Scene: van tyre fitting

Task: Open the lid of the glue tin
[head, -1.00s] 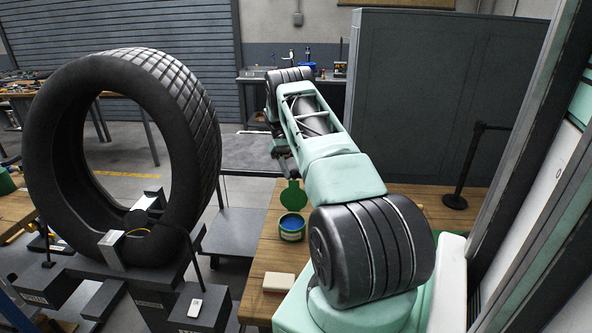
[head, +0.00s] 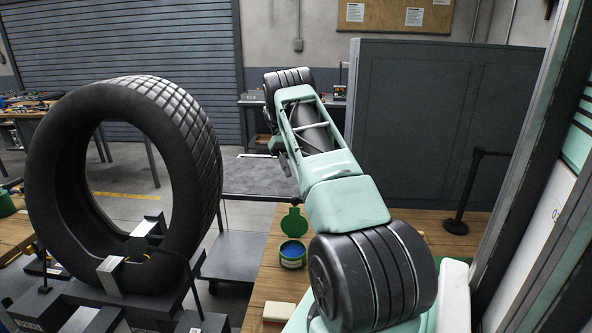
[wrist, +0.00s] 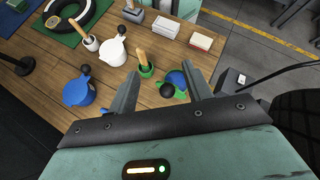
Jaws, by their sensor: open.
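A green tin with blue contents (head: 292,255) stands on the wooden bench; I cannot read its label. Its round green lid (head: 293,222) stands up at its far side, swung open. In the wrist view the blue inside of the tin (wrist: 177,79) shows beside the right finger, with the lid's black knob (wrist: 167,90) between the fingers in the picture. My gripper (wrist: 161,69) is open and empty, apart from the tin and lid. In the head view my arm hides the gripper.
In the wrist view a green cup with a wooden-handled brush (wrist: 146,66), a white pot (wrist: 113,50) and a blue pot (wrist: 78,93) stand near the tin. Boxes (wrist: 201,41) lie further along the bench. A large tyre (head: 60,190) stands at left in the head view.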

